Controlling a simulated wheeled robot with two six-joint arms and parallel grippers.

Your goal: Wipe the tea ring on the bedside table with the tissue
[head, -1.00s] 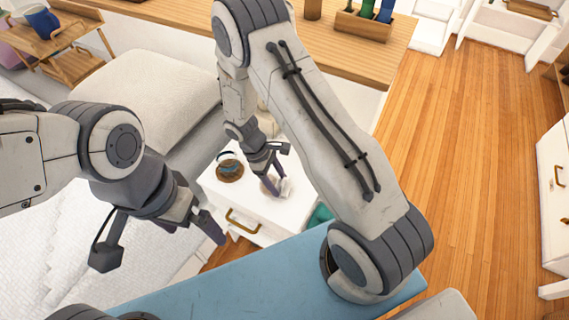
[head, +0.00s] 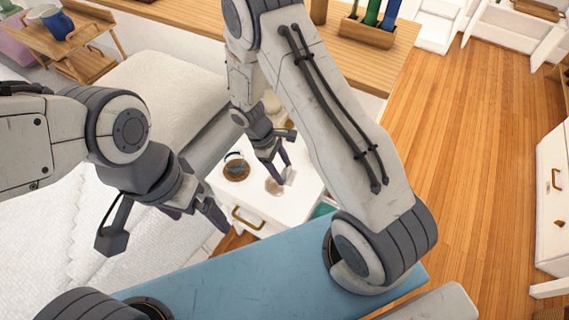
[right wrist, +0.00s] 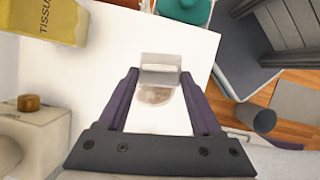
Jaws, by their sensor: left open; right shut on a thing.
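The white bedside table (head: 309,193) is in the middle of the head view. The tea ring is a pale brown round patch (head: 273,187) on its top; it also shows in the right wrist view (right wrist: 154,97). My right gripper (head: 284,165) is shut on the tissue (head: 290,177), a small whitish folded pad. In the right wrist view the tissue (right wrist: 160,68) sits between the fingertips, just beyond the ring and partly over its edge. I cannot tell whether it touches the tabletop. My left gripper (head: 200,212) is open and empty, over the bed side.
A dark cup on a round brown coaster (head: 236,170) stands on the table left of the ring. A yellow tissue box (right wrist: 48,20) shows at the upper left in the right wrist view. A teal object (right wrist: 185,8) is beyond the table's edge. The bed (head: 160,90) lies left.

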